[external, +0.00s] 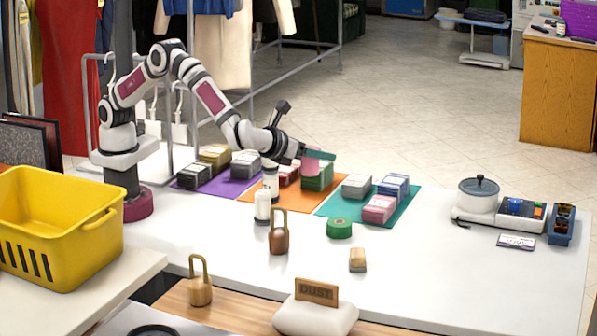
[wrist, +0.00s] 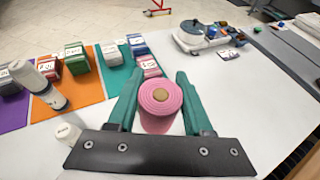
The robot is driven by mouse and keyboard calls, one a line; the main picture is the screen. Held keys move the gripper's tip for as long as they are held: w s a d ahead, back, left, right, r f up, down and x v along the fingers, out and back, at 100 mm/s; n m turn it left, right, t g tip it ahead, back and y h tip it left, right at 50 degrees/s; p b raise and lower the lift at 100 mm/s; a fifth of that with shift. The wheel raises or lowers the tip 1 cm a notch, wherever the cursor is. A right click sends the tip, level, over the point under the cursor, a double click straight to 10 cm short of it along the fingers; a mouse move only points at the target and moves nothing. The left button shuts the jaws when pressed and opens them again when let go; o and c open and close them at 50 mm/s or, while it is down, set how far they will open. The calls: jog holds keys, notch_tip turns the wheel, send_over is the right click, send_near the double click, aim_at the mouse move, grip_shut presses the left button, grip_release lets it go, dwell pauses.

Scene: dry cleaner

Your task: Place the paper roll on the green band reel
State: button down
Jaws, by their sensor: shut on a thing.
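The pink paper roll (wrist: 160,97) with its brown core sits between the two green fingers of my gripper (wrist: 158,88) in the wrist view. My gripper is shut on it. In the external view my gripper (external: 318,158) is raised above the table near the coloured mats, and the pink roll (external: 311,167) shows partly behind a finger. The green band reel (external: 339,228) lies flat on the white table, in front of the teal mat and lower right of my gripper. The held roll is apart from it. I cannot make out the reel in the wrist view.
Purple, orange (external: 249,195) and teal (external: 335,203) mats hold stacked bundles. A white cylinder (external: 262,206), a wooden-handled item (external: 279,238) and a small wooden block (external: 357,260) stand near the reel. A pot (external: 478,196) is at right.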

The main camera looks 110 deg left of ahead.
notch_tip(320, 180, down, 5)
send_over(347, 219)
jog(key=f, duration=0.6)
jog(key=shift+s+d+f, duration=0.2)
jog(key=shift+d+f, duration=0.15)
jog(key=shift+f, duration=0.05)
jog(key=f, duration=0.2)
jog(key=a+f, duration=0.1)
jog(key=f, duration=0.1)
jog(key=shift+w, duration=0.15)
jog(key=shift+f, duration=0.25)
jog(key=shift+c, duration=1.5)
grip_release()
jog(key=shift+d+f, duration=0.1)
